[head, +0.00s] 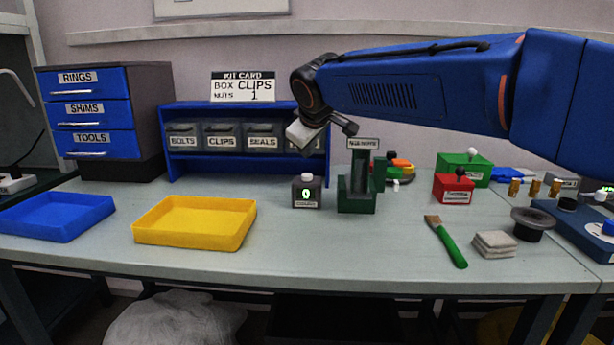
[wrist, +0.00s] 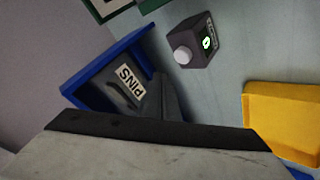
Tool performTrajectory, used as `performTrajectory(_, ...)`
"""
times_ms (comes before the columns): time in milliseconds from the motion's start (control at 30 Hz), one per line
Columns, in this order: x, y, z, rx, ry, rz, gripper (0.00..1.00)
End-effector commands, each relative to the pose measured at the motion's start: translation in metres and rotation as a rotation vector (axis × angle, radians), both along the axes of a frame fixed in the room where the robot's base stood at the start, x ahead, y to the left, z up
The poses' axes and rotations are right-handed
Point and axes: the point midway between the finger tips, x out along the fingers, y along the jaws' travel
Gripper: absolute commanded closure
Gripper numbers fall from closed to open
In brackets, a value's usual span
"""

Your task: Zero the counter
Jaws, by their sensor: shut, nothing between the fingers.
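The counter is a small dark grey box (head: 307,193) with a white button on top and a lit green display on its front. The display appears to read 0. It stands on the table just left of the green press-like stand (head: 357,203). The counter also shows in the wrist view (wrist: 197,42), upper right of centre, with its white button and green digit. My gripper (head: 301,135) is shut and empty. It hangs above and behind the counter, in front of the blue bin rack, and touches nothing that I can see. In the wrist view its pale body fills the bottom.
A blue rack (head: 170,140) of labelled bins stands behind; a PINS bin (wrist: 115,85) shows in the wrist view. A yellow tray (head: 195,236) and blue tray (head: 55,230) lie left. A red box (head: 453,189) and brush (head: 449,243) lie right. Table front of the counter is clear.

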Motion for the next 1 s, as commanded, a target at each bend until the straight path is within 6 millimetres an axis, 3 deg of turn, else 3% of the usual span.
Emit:
performTrajectory(300,0.0,0.0,0.02,0.0,-0.001,-0.001,1.0)
performTrajectory(1000,0.0,0.0,0.02,0.0,0.0,0.0,1.0)
